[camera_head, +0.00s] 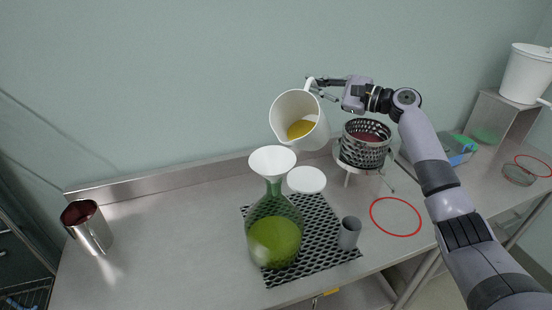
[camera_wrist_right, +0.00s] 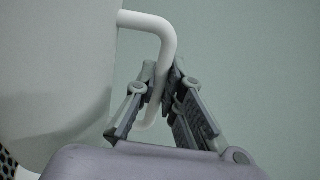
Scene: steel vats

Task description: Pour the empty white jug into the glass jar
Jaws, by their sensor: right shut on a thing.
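The white jug (camera_head: 289,106) is in the air, tilted, its mouth facing toward me and down-left. It is not empty: yellow liquid (camera_head: 300,129) shows inside. My right gripper (camera_head: 316,88) is shut on the jug's handle; the wrist view shows the fingers (camera_wrist_right: 162,82) closed around the white handle (camera_wrist_right: 148,22). The green glass jar (camera_head: 274,218) stands upright on a black mesh mat (camera_head: 325,230), with yellow-green liquid in its lower part. A white funnel (camera_head: 272,160) sits in its neck. The jug is above and slightly right of the funnel, apart from it. No stream shows. My left gripper is not in view.
A white round lid (camera_head: 307,180) and a grey cup (camera_head: 349,233) are right of the jar. A perforated basket (camera_head: 366,152) is on a stand behind. The left counter is mostly clear.

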